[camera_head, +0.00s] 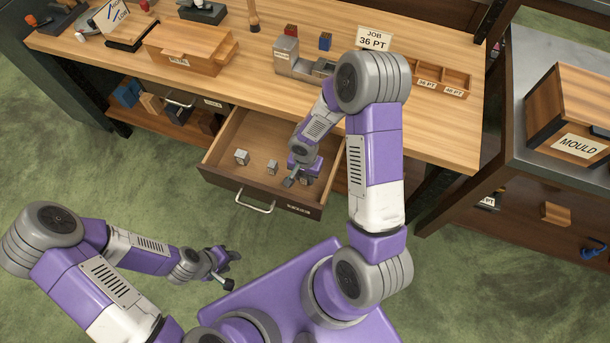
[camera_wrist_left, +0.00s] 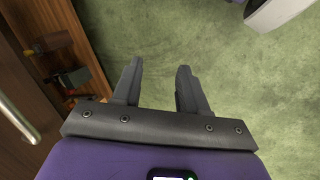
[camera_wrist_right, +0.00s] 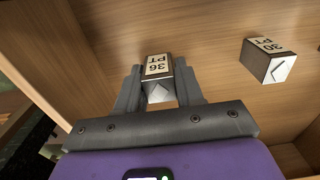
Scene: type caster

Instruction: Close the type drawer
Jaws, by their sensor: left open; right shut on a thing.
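The type drawer (camera_head: 262,130) is pulled out from the bench, with a metal handle (camera_head: 254,204) on its dark front. Small metal type blocks lie in it, such as one at the left (camera_head: 241,156) and a smaller one (camera_head: 272,167). My right gripper (camera_head: 291,181) is inside the drawer, low at its right front. In the right wrist view its fingers are shut on a block marked 36 PT (camera_wrist_right: 157,68); a block marked 30 PT (camera_wrist_right: 268,62) lies to the right. My left gripper (camera_head: 229,270) is open and empty over the floor (camera_wrist_left: 157,80), in front of the drawer.
On the bench stand a wooden case (camera_head: 190,52), a metal fixture (camera_head: 300,63), a JOB 36 PT sign (camera_head: 374,39) and a compartment tray (camera_head: 443,79). A MOULD box (camera_head: 570,125) stands on the right-hand table. The green floor (camera_head: 130,175) left of the drawer is clear.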

